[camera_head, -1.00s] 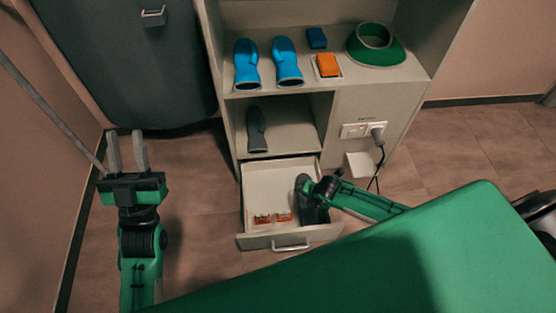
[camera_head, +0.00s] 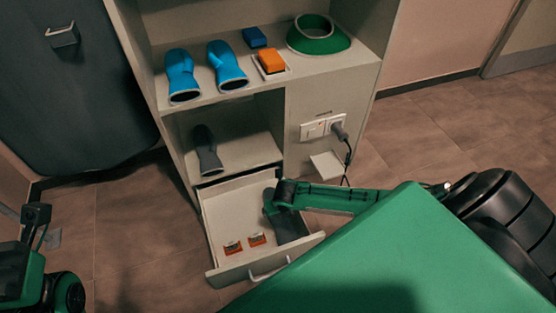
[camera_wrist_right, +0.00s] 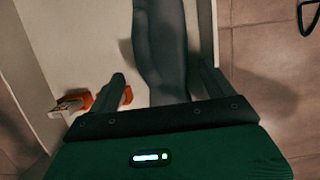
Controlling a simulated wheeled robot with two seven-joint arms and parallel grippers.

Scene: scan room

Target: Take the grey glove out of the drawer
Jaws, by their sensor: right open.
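The drawer (camera_head: 226,207) is pulled open at the bottom of the cabinet. A dark grey glove (camera_head: 290,227) lies along its right side, partly hidden by my right gripper. My right gripper (camera_head: 272,200) reaches into the drawer from the right, over the glove. In the right wrist view the glove (camera_wrist_right: 163,50) lies between the two open fingers of my right gripper (camera_wrist_right: 160,82); I cannot tell whether they touch it.
Two small orange-and-white items (camera_head: 244,243) lie in the drawer. Another dark grey glove (camera_head: 207,150) stands on the middle shelf. Blue gloves (camera_head: 228,66), a blue block (camera_head: 254,37), an orange block (camera_head: 271,61) and a green ring (camera_head: 318,36) are above. A plug (camera_head: 338,131) has a hanging cable.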

